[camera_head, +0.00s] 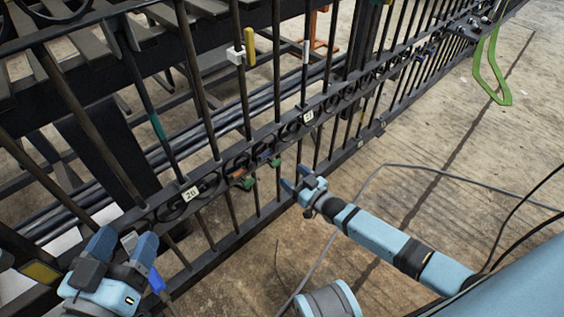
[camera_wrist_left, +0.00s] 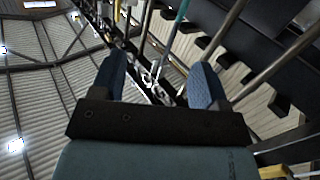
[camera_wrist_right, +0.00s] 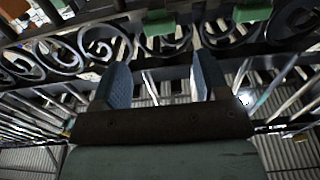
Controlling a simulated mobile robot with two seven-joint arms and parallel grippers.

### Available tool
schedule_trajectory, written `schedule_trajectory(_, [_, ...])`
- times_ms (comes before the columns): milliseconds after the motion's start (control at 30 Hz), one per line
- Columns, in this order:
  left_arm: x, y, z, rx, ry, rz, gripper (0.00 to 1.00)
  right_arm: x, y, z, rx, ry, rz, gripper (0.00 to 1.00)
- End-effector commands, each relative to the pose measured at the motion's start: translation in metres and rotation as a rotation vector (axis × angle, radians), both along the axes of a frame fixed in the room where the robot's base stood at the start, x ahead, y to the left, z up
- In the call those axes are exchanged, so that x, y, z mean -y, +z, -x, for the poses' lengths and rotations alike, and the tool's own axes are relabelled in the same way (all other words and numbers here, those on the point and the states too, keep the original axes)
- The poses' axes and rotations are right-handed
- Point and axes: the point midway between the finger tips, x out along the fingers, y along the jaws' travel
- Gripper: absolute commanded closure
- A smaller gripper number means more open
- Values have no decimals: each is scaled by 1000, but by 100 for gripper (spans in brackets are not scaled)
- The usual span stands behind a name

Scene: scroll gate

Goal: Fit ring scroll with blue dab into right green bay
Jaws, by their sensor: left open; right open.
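The dark gate rail carries a row of scrolls between bars. Two green brackets, (camera_head: 248,183) and (camera_head: 274,162), sit along it, with small orange and blue marks beside them; I cannot tell which scroll is the ring scroll with the blue dab. The brackets also show in the right wrist view, (camera_wrist_right: 165,35) and (camera_wrist_right: 252,12). My right gripper (camera_head: 295,178) is open and empty, close to the rail right of the brackets. My left gripper (camera_head: 125,243) is open at the lower left, near the rail; a pale fitting (camera_wrist_left: 150,76) shows beyond its fingers in the left wrist view.
Number tags 20 (camera_head: 190,193) and 21 (camera_head: 308,117) are on the rail. A bright blue piece (camera_head: 156,280) shows beside the left gripper. A green loop (camera_head: 490,72) hangs at upper right. A grey cable (camera_head: 400,167) crosses the mostly clear concrete floor. Dark racks stand behind the gate.

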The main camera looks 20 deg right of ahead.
Motion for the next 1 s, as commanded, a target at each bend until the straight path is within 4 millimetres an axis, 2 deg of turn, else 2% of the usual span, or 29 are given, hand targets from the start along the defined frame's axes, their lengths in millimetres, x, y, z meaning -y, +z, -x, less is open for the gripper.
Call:
schedule_trajectory(100, [4,0,7,-74,-2,37,32,8,3,25,-2,1,0,32])
schedule_trajectory(300, [6,-6,11,-115,7,63,32,17,2,49,-1,0,1,32])
schedule_trajectory(500, [6,-3,12,-103,10,75,32,19,0,55,1,1,0,32])
schedule_trajectory(1000, [6,3,10,-88,6,75,32,19,0,55,0,1,0,32])
